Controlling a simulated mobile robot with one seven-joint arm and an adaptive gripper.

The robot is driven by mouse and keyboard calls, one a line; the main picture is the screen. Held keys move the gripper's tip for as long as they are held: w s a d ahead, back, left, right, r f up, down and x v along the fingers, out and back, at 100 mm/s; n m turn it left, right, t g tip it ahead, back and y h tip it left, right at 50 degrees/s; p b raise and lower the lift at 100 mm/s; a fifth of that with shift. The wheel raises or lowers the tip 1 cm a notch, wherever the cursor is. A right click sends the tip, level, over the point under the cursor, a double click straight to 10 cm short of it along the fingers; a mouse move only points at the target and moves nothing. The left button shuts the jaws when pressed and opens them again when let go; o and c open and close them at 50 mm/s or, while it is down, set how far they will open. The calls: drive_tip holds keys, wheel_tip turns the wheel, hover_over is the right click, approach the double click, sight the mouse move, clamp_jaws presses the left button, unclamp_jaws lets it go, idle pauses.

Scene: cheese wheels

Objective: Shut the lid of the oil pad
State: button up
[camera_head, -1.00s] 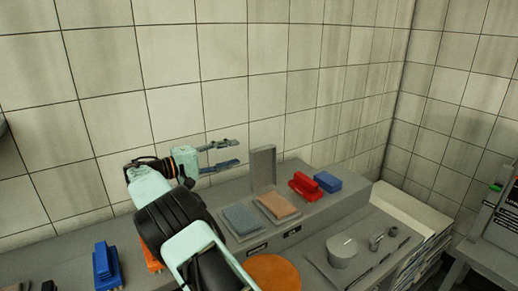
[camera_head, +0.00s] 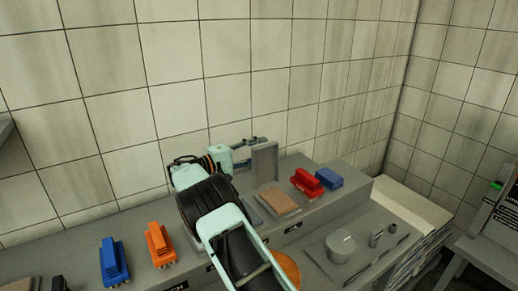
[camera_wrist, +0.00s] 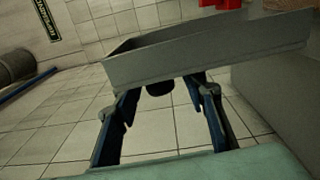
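A grey lid (camera_head: 265,164) stands upright behind a brown pad (camera_head: 280,202) on the grey bench shelf. In the wrist view the lid (camera_wrist: 200,55) is a wide tilted grey plate just ahead of the fingertips. My gripper (camera_head: 254,150) is at the left of the lid, with at least one finger reaching along its back side. In the wrist view the gripper (camera_wrist: 162,88) has its two blue fingers apart, with nothing between them. Whether a finger touches the lid cannot be told. My arm hides most of the blue-grey pad left of the brown one.
A red stamp (camera_head: 306,183) and a blue stamp (camera_head: 328,178) stand right of the brown pad. A blue brush-like block (camera_head: 114,262) and an orange one (camera_head: 159,245) stand at the left. The tiled wall (camera_head: 290,90) is close behind. An orange disc (camera_head: 288,267) is partly behind my arm.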

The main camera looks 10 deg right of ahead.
clamp_jaws()
idle(0.3)
drive_tip(key=shift+b, duration=0.45)
